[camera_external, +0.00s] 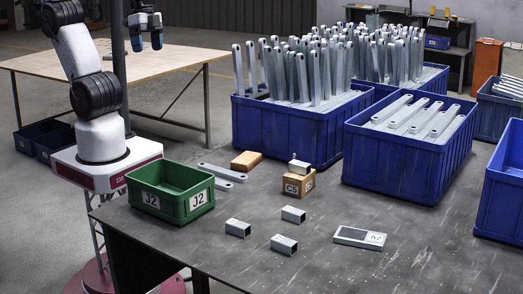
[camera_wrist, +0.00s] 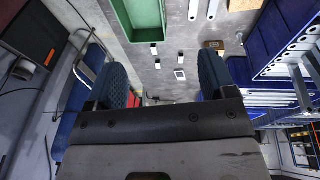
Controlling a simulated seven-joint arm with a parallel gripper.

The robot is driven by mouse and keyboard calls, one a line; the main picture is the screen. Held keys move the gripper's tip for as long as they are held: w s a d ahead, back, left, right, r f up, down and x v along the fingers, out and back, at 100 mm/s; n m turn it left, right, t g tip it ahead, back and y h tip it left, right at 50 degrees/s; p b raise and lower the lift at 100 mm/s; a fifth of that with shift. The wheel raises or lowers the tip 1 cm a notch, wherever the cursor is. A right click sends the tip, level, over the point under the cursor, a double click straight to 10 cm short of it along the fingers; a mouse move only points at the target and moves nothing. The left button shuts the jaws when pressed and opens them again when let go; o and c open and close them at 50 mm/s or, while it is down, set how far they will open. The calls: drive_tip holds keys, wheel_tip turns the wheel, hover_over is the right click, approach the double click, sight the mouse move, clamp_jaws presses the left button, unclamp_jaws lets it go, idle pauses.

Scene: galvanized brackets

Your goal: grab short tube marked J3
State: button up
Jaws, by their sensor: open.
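Three short grey square tubes lie apart on the dark table: a left one (camera_external: 238,228), a back one (camera_external: 293,214) and a front one (camera_external: 284,244). No J3 mark is readable on any of them. In the wrist view, small light pieces that look like these tubes lie far off between my fingers, such as one at the left (camera_wrist: 154,50) and one at the right (camera_wrist: 181,54). My gripper (camera_external: 147,41) is open and empty, high up at the upper left, well away from the tubes. Its two blue-padded fingers show wide apart in the wrist view (camera_wrist: 161,80).
A green bin (camera_external: 172,194) marked J2 stands left of the tubes. A block (camera_external: 298,184) marked C5 and a flat piece (camera_external: 359,237) marked A2 are nearby. Blue crates (camera_external: 405,168) of metal parts stand behind.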

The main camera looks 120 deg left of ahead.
drive_tip(key=w+d+f+n+t+h, duration=0.1)
drive_tip(key=w+d+f+n+h, duration=0.25)
drive_tip(key=w, duration=0.65)
drive_tip(key=w+f+n+t+h, duration=0.1)
drive_tip(key=w+f+n+h, duration=0.1)
drive_tip(key=w+f+n, duration=0.55)
drive_tip(key=w+d+f+n+t+h, duration=0.1)
drive_tip(key=w+d+f+n+h, duration=0.2)
drive_tip(key=w, duration=0.9)
drive_tip(key=n+t+y, duration=0.4)
drive_tip(key=n+t, duration=0.3)
drive_tip(key=n, duration=0.9)
approach(293, 211)
drive_tip(key=shift+w+d+f, duration=0.2)
drive_tip(key=shift+w+f, duration=0.05)
drive_tip(key=shift+w, duration=0.25)
drive_tip(key=shift+x, duration=1.3)
drive_tip(key=shift+w, duration=0.1)
